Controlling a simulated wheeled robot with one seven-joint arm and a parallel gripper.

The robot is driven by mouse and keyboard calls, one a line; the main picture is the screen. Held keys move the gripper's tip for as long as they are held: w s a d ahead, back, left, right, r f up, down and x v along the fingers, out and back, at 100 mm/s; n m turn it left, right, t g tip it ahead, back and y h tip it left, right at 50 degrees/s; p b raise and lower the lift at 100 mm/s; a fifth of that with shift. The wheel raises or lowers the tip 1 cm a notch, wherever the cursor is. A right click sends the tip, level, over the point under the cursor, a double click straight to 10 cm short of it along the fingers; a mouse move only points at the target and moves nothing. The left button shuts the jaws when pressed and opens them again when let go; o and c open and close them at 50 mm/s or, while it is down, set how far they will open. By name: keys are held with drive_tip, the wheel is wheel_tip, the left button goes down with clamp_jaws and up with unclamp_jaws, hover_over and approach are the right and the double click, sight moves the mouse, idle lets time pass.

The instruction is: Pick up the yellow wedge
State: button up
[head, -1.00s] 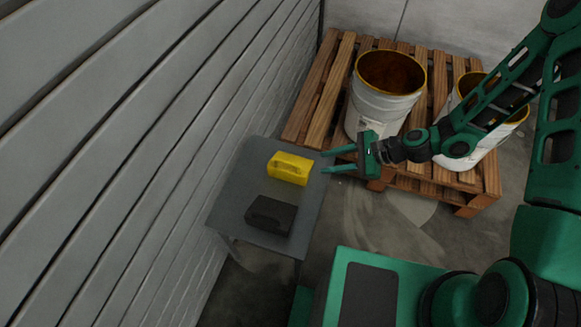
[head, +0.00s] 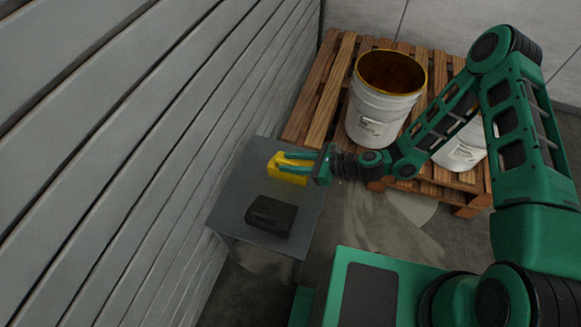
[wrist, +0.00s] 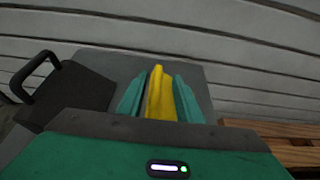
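The yellow wedge (head: 275,170) is a block-like piece on the small grey table, near the table's far part. My gripper (head: 284,162) reaches in from the right, with its green fingers around the wedge. In the wrist view the wedge (wrist: 159,94) stands between the two fingers, one on each side. The fingers look open and very close to its sides; whether they touch it is hard to tell. Part of the wedge is hidden by the fingers in the head view.
A black wedge-like block (head: 271,216) with a handle sits on the grey table (head: 232,190), nearer than the yellow one. A slatted wall (head: 190,130) runs along the left. A wooden pallet (head: 318,95) with two paint buckets (head: 375,118) stands beyond, on the right.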

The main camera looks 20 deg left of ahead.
sight(277, 162)
drive_tip(key=x, duration=0.5)
drive_tip(key=shift+s+r, duration=0.1)
drive_tip(key=shift+s, duration=0.05)
clamp_jaws()
idle(1.3)
